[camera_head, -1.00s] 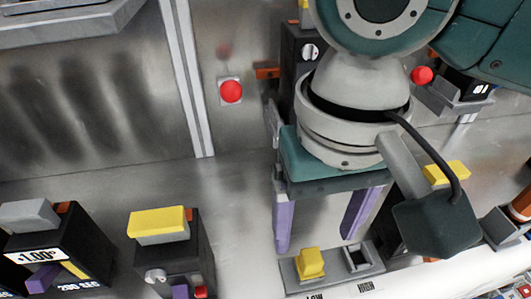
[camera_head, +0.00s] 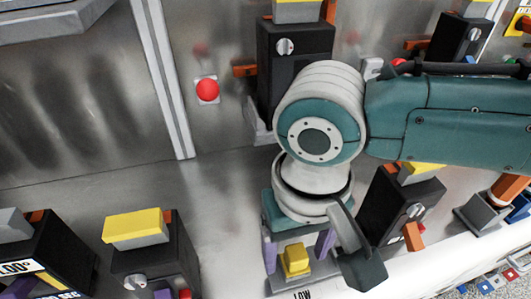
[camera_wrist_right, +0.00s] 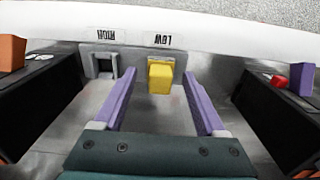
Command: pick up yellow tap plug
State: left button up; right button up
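The yellow tap plug (camera_head: 295,260) is seated in the socket marked LOW on a grey block near the bench's front edge. It also shows in the right wrist view (camera_wrist_right: 160,78). My right gripper (camera_head: 297,248) is open, with its purple fingers apart and nothing held. In the wrist view the fingers (camera_wrist_right: 159,74) point toward the block, and the plug lies between the lines of their tips. I cannot tell whether the tips are level with the plug; no contact shows. The HIGH socket (camera_wrist_right: 103,64) beside it is empty. My left gripper is out of view.
A black breaker unit with a yellow top (camera_head: 135,228) stands at lower left, another black unit (camera_head: 388,205) close right of the gripper. A taller black unit (camera_head: 290,65) stands behind. A red button (camera_head: 207,90) is on the metal panel. Bare metal lies left of the gripper.

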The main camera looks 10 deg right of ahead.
jog(key=c, duration=1.1)
grip_shut()
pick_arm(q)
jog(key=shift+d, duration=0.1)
pick_arm(e)
jog(key=shift+r, duration=0.1)
